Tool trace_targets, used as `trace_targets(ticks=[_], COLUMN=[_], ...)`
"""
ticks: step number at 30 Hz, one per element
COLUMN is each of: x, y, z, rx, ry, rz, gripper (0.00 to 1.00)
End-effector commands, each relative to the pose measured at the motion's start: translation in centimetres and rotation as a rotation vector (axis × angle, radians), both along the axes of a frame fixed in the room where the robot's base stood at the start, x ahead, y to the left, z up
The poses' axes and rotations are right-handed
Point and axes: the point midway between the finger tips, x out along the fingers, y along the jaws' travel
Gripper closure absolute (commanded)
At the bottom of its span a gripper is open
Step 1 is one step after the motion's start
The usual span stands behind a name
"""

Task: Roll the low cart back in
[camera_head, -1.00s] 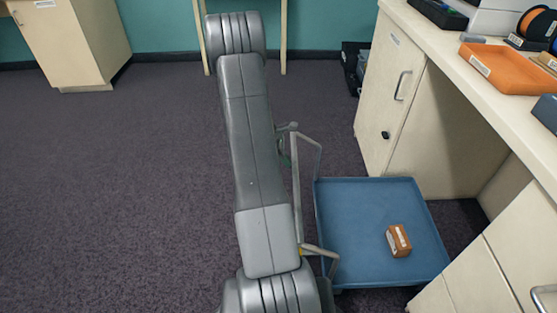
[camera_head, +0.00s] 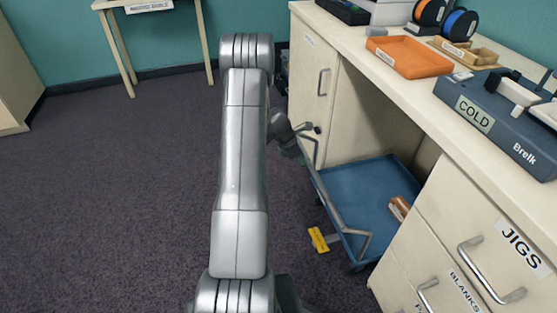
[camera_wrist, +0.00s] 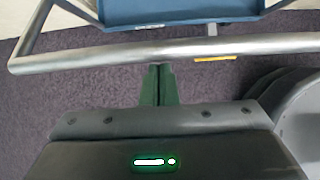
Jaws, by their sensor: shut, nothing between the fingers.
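The low cart has a blue tray (camera_head: 362,190) and a grey metal handle (camera_head: 345,222) on its left side. Its far part is inside the bay under the bench, and the drawer unit hides its right corner. The handle side still sticks out over the floor. A small brown box (camera_head: 399,207) lies on the tray, partly hidden by the drawers. My gripper (camera_head: 312,128) is at the handle's far end. In the wrist view my gripper (camera_wrist: 158,70) has its green fingers together and empty, with the tips at the handle bar (camera_wrist: 110,52); whether they touch cannot be told.
A yellow plate (camera_head: 318,240) sits low at the cart's handle side. The cabinet (camera_head: 312,75) and the drawer unit (camera_head: 450,240) flank the bay. An orange tray (camera_head: 408,57) and a COLD-labelled device (camera_head: 500,120) stand on the bench. The carpet to the left is clear.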

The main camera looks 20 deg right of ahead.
Motion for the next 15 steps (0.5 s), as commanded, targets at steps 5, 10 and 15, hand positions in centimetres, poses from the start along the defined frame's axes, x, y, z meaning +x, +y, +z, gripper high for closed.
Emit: trace_targets(ticks=[5, 10, 15], x=[-0.1, 0.0, 0.0], y=[-4.7, -8.0, -10.2], z=[0.4, 0.3, 0.2], rx=[-0.001, -0.001, -0.001], ry=[0.0, -0.001, -0.001], rz=[-0.004, -0.004, 0.0], gripper=[1.0, 1.0, 1.0])
